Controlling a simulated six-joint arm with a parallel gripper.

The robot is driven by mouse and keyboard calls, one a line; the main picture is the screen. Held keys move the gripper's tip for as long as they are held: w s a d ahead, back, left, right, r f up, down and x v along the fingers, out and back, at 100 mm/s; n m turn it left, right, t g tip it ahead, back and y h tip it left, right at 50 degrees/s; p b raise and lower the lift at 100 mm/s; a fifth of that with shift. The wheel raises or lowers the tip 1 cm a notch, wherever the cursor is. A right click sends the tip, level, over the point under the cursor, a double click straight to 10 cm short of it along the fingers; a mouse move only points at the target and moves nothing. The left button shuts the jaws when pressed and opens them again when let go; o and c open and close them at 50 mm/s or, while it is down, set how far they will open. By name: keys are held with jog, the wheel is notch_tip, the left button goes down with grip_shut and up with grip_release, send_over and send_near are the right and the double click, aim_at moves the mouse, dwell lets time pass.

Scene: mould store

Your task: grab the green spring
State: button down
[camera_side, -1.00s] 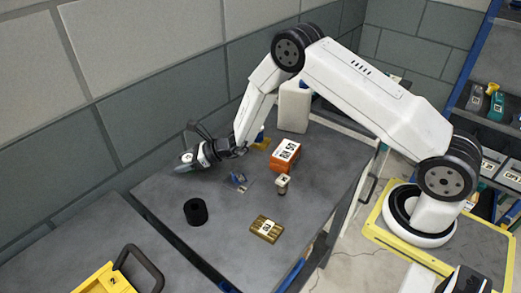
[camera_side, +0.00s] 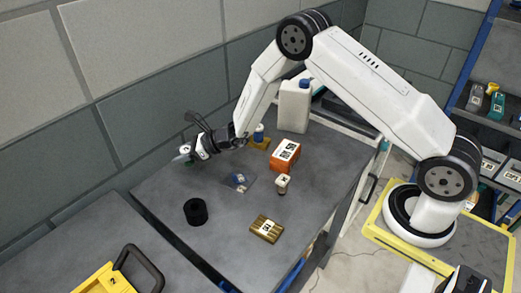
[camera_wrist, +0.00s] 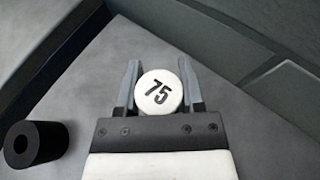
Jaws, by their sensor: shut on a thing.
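My gripper (camera_side: 183,155) is over the back-left part of the grey bench, near the wall.
A black hollow cylinder (camera_side: 195,212) stands in front of my gripper. A clear bag (camera_side: 239,181), small jar (camera_side: 283,184), gold ribbed block (camera_side: 265,229), orange box (camera_side: 285,155), blue-capped bottle (camera_side: 258,134) and white jug (camera_side: 294,106) are to the right. The wall is close behind.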

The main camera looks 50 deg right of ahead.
jog(key=s+d+r, duration=0.2)
jog(key=s+r, duration=0.8)
jog(key=s, duration=0.3)
jog(key=shift+s, duration=0.4)
jog(key=shift+d, duration=0.1)
jog(key=shift+f, duration=0.1)
